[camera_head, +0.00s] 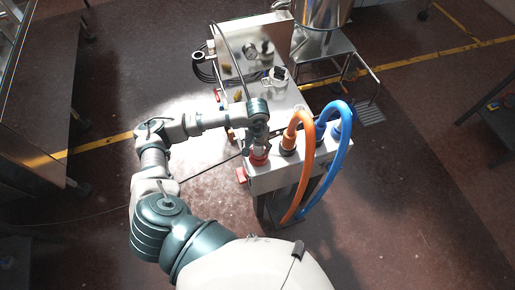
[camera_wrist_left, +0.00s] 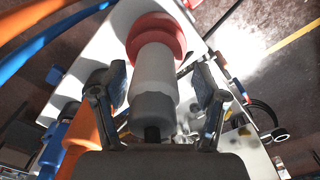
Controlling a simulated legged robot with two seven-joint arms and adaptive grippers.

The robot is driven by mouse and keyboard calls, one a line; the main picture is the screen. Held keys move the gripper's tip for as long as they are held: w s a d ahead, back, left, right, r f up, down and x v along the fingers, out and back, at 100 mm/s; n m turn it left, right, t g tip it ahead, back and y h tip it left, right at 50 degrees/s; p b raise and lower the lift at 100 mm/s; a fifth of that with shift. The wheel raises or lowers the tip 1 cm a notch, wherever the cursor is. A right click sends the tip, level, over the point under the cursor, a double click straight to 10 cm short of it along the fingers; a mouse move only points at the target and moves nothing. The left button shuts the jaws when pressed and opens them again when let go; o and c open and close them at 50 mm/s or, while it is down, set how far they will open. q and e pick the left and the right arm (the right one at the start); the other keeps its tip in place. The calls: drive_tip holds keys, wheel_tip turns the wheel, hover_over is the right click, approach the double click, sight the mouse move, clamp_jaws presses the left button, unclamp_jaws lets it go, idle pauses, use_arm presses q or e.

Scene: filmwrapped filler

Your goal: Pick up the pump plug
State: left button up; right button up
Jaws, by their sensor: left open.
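What looks like the pump plug is a grey cylinder with a red collar and a dark end. In the left wrist view the plug (camera_wrist_left: 153,75) stands between the two fingers of my left gripper (camera_wrist_left: 162,88). The fingers are spread, one on each side, with a visible gap to the plug. In the head view the red collar (camera_head: 258,158) sits on the white box top, below my left gripper (camera_head: 259,135), which partly hides the plug. My right gripper is in neither view.
An orange hose (camera_head: 306,165) and a blue hose (camera_head: 337,150) rise from the same white box (camera_head: 285,176), right of the plug. Behind stand a steel control cabinet (camera_head: 250,48) and a steel vessel (camera_head: 322,12). A dark cable passes near my wrist.

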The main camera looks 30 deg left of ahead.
use_arm(q)
drive_tip(key=shift+d+f, duration=0.1)
drive_tip(key=shift+f, duration=0.35)
drive_tip(key=shift+d, duration=0.2)
drive_tip(key=shift+c, duration=0.7)
drive_tip(key=shift+r, duration=0.1)
drive_tip(key=c, duration=1.2)
clamp_jaws()
drive_tip(key=shift+a, duration=0.15)
